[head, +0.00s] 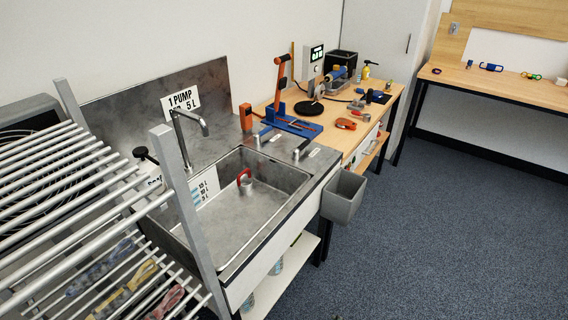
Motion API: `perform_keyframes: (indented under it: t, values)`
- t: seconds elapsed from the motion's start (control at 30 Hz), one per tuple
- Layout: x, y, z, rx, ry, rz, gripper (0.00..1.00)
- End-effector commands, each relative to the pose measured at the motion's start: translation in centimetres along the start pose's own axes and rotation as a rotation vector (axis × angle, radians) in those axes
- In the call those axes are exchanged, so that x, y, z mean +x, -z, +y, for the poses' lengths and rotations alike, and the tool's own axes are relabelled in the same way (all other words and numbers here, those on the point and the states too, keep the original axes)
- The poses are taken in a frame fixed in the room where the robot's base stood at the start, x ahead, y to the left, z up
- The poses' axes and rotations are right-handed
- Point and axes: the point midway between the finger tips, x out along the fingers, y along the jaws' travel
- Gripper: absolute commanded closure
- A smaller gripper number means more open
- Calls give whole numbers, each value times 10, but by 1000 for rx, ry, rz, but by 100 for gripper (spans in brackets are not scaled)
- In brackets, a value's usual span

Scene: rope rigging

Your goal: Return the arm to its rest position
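My arm and my gripper do not show in the head view, so I cannot see whether the gripper is open or shut, nor whether it holds anything. The arm's rest position cannot be seen either.
A rack of metal bars (60,190) stands close at the left, with coloured ropes (122,292) on its lower bars. Beside it is a steel sink (238,222), then a wooden bench (352,140) with tools. A grey bin (343,196) hangs at the sink's end. The blue carpet (450,240) at right is clear.

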Motion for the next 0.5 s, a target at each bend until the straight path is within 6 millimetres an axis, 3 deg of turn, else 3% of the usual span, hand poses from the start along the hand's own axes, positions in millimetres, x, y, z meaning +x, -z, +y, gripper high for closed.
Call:
perform_keyframes:
  t: [0.03, 0.2, 0.5]
  values:
    - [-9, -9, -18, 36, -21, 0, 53]
    - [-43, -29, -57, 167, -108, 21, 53]
    - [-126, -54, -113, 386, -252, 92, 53]
